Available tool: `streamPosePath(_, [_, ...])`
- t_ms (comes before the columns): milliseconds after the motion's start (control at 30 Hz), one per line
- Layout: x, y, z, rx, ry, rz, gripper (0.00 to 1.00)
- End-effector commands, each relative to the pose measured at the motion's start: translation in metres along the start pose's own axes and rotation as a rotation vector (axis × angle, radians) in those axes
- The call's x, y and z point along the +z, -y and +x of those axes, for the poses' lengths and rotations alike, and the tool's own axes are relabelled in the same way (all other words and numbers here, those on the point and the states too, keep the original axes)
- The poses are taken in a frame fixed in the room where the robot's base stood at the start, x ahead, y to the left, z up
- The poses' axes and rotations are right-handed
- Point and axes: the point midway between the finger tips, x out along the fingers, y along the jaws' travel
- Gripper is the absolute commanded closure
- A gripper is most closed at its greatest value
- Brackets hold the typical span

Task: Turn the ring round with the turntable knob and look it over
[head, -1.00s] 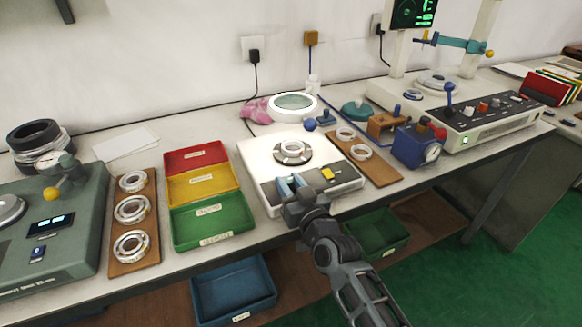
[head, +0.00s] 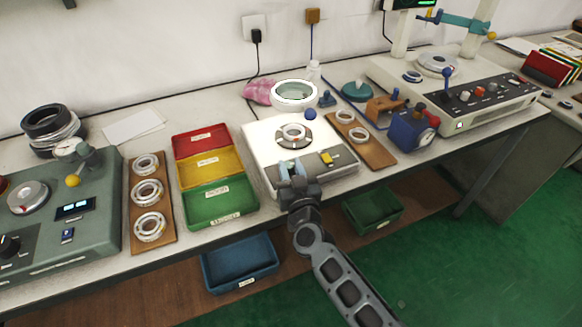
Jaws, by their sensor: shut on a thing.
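A bearing ring (head: 294,132) lies flat on the dark round turntable plate (head: 282,144) of a white lit box (head: 258,150). My gripper (head: 291,170) is at the front face of this box, left of a yellow button (head: 326,158). It is shut on the turntable knob, which is mostly hidden by the fingers. The ring is apart from my gripper, a little behind it. Fine marks on the ring are too small to tell.
Red (head: 199,141), yellow (head: 210,166) and green (head: 223,203) trays stand left of the box. Ring boards lie on both sides (head: 168,190) (head: 374,152). A round magnifier (head: 294,93) stands behind. A blue gauge block (head: 410,132) stands to the right.

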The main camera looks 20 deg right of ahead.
Motion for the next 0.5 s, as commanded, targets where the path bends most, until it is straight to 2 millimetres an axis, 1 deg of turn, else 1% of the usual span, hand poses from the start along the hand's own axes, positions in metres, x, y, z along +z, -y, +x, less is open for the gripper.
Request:
streamPosePath(33, [0.0024, 0.0059, -0.0022, -0.008, 0.006, 0.000, 1.00])
streamPosePath(500, [0.0094, 0.0049, -0.0045, 0.008, 0.023, -0.003, 1.00])
